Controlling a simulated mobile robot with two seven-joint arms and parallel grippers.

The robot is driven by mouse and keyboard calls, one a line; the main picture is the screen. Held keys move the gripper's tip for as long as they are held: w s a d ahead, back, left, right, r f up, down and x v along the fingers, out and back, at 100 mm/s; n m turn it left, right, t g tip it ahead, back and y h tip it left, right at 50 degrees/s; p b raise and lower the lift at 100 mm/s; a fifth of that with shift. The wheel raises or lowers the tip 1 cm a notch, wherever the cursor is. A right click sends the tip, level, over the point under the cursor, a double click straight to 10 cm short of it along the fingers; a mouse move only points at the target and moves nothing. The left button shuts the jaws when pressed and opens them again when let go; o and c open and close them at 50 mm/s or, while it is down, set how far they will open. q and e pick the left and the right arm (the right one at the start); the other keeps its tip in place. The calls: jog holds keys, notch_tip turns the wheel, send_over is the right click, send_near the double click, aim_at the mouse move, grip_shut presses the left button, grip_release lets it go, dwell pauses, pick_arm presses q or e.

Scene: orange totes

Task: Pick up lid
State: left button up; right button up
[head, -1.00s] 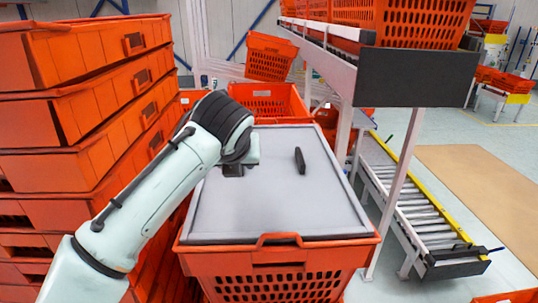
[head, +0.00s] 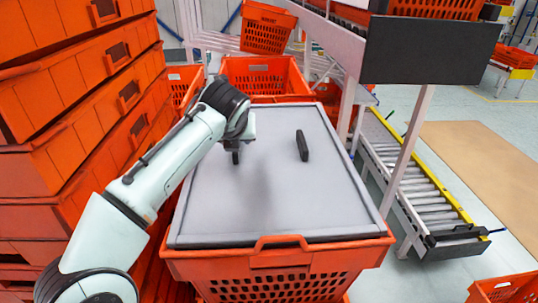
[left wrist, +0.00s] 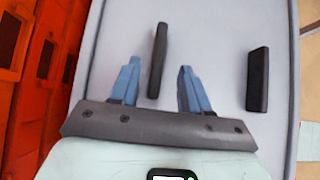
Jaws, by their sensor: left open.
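A flat grey lid (head: 290,200) lies on top of an orange tote (head: 280,262) in the head view. Its right black handle (head: 302,145) stands clear; this handle also shows at the right in the left wrist view (left wrist: 258,78). My left gripper (head: 236,150) is over the left part of the lid, pointing down. In the left wrist view its two blue fingers (left wrist: 158,68) are open, with the left black handle (left wrist: 158,45) appearing between them. I cannot tell whether they touch it. My right gripper is not in view.
Tall stacks of orange totes (head: 75,130) stand close on the left. More totes (head: 265,75) are behind the lidded one. A rack with a dark end panel (head: 428,52) and a roller conveyor (head: 415,190) are on the right.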

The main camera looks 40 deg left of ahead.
pick_arm(q)
jog(key=shift+x, duration=2.8)
jog(key=shift+r, duration=0.15)
grip_shut()
